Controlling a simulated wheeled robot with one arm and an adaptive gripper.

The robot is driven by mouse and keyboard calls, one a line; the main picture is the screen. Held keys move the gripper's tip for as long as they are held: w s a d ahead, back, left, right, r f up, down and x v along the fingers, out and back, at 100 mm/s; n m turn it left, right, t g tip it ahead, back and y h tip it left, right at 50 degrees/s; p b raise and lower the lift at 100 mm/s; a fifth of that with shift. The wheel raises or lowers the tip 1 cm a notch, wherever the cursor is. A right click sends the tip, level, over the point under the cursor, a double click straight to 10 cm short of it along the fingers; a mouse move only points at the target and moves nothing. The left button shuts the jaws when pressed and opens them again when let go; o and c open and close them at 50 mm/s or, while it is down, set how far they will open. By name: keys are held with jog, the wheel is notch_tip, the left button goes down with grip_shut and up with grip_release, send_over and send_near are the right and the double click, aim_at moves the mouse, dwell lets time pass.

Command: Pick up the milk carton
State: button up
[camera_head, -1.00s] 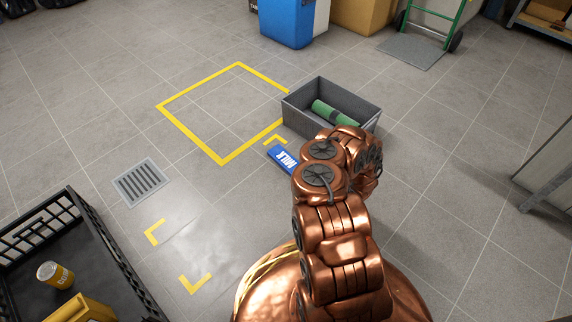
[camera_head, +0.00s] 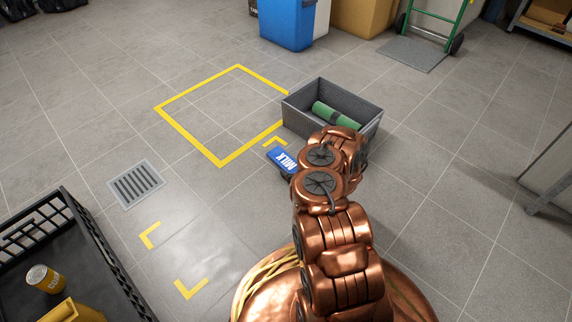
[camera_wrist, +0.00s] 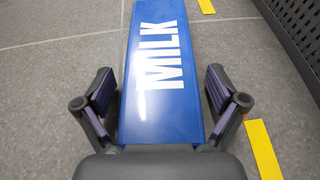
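The milk carton (camera_head: 281,158) is blue with white MILK lettering and lies on the floor beside the grey bin. In the wrist view the carton (camera_wrist: 160,72) runs up the middle, its lower end hidden by my gripper's body. My gripper (camera_wrist: 158,78) is open, with one finger on each side of the carton. A narrow gap shows between each finger and the carton's edges. In the head view my copper arm hides most of the gripper, with a dark part of it at the carton's near end.
A grey bin (camera_head: 294,117) holding a green roll (camera_head: 336,115) stands just behind the carton; its wall (camera_wrist: 292,40) is close at upper right in the wrist view. A black crate (camera_head: 92,244) with a yellow can (camera_head: 45,278) is at lower left. Floor left of the carton is clear.

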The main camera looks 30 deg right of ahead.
jog(key=c, duration=1.1)
jog(key=shift+r, duration=0.15)
